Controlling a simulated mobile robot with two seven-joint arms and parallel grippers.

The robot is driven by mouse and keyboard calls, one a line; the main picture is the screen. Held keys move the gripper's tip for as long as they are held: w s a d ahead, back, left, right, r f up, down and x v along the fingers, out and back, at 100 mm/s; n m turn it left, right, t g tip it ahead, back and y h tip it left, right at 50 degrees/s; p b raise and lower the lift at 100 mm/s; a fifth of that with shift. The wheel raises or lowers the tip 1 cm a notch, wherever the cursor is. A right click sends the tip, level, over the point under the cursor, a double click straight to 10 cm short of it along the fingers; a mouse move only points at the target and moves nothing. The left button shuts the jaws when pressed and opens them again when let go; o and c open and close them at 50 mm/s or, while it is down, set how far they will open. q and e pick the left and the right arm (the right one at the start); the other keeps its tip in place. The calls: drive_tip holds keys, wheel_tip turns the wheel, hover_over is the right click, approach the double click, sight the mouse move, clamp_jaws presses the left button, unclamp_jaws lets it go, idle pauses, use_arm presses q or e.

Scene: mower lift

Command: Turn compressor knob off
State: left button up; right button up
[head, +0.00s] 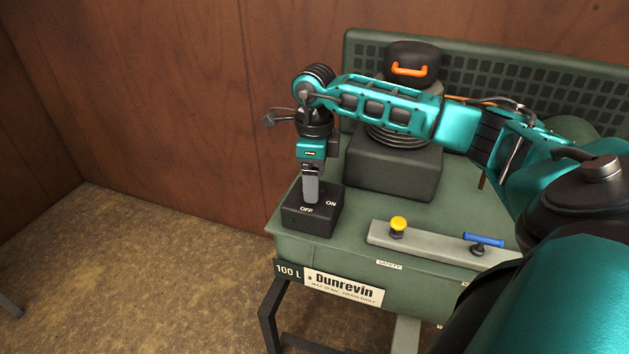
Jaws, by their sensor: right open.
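The compressor (335,238) is a green machine with a "Dunrevin" label on its front. A black switch box (321,222) marked OFF and ON sits on its left front corner. My right arm reaches in from the right, and my right gripper (311,190) points down over the top of this box. Its jaws are open, with the grey fingers right at the box top. The knob is hidden or cannot be told apart from the fingers, so I cannot tell its setting or whether the fingers touch it. My left gripper is not in view.
A grey bar (432,244) with a yellow knob (398,225) and a blue handle (484,240) lies to the right of the box. A dark motor block (393,170) with an orange handle (409,69) stands behind. Wooden walls close off the back; floor at left is mostly clear.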

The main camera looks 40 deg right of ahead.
wheel_tip(320, 180, up, 12)
drive_tip(key=shift+f, duration=0.2)
idle(0.5)
